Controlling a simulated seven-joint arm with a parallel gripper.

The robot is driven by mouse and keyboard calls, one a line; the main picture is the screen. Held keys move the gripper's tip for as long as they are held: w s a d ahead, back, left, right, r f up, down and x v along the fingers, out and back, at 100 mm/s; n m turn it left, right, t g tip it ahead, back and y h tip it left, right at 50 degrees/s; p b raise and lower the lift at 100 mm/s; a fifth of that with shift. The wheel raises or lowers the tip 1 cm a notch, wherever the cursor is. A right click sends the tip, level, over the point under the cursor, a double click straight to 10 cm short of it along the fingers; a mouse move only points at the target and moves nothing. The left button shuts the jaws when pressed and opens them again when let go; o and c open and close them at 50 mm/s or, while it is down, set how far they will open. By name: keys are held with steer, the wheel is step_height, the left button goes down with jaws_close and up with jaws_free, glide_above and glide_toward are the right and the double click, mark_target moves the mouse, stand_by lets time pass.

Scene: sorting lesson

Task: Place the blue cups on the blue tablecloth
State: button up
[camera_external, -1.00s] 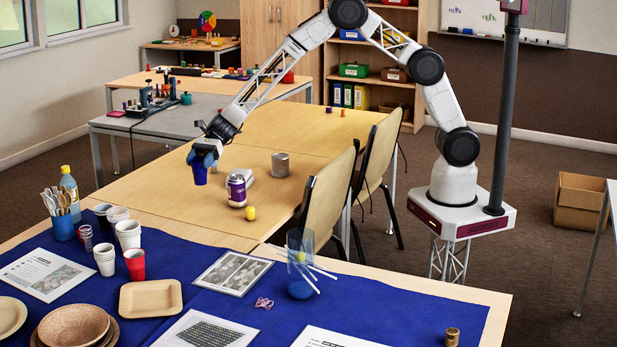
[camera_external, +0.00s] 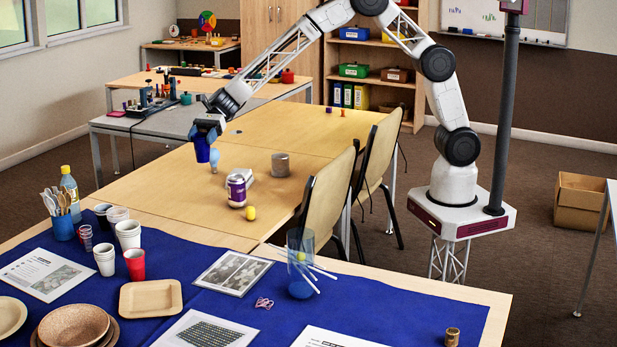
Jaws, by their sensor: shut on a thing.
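My gripper (camera_external: 205,130) is shut on a blue cup (camera_external: 201,150) and holds it above the left part of the wooden table. The blue tablecloth (camera_external: 400,305) covers much of the front table. A blue cup (camera_external: 62,228) holding cutlery stands on the cloth at the left.
Beside the held cup is a small light-blue object (camera_external: 214,157). A purple can (camera_external: 237,190), a yellow object (camera_external: 250,213) and a grey cup (camera_external: 280,165) stand on the wooden table. White cups (camera_external: 129,234), a red cup (camera_external: 135,264) and a clear container (camera_external: 300,265) stand on the cloth.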

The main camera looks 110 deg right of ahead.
steer(key=s+a+n+g+y, duration=0.1)
steer(key=s+a, duration=0.3)
steer(key=a, duration=0.9)
steer(key=s+a+n+g, duration=0.2)
steer(key=s+a, duration=0.2)
steer(key=a, duration=0.9)
steer(key=s+a+n+g+y, duration=0.1)
steer(key=s+a, duration=0.3)
steer(key=a, duration=0.9)
steer(key=s+a+n+g, duration=0.4)
steer(key=s+a+g, duration=0.1)
steer(key=s+a, duration=2.4)
step_height(320, 180, down, 16)
steer(key=y, duration=0.1)
steer(key=shift+w+r, duration=0.15)
steer(key=w+a+f, duration=0.1)
steer(key=w+a, duration=1)
steer(key=shift+a+f, duration=0.25)
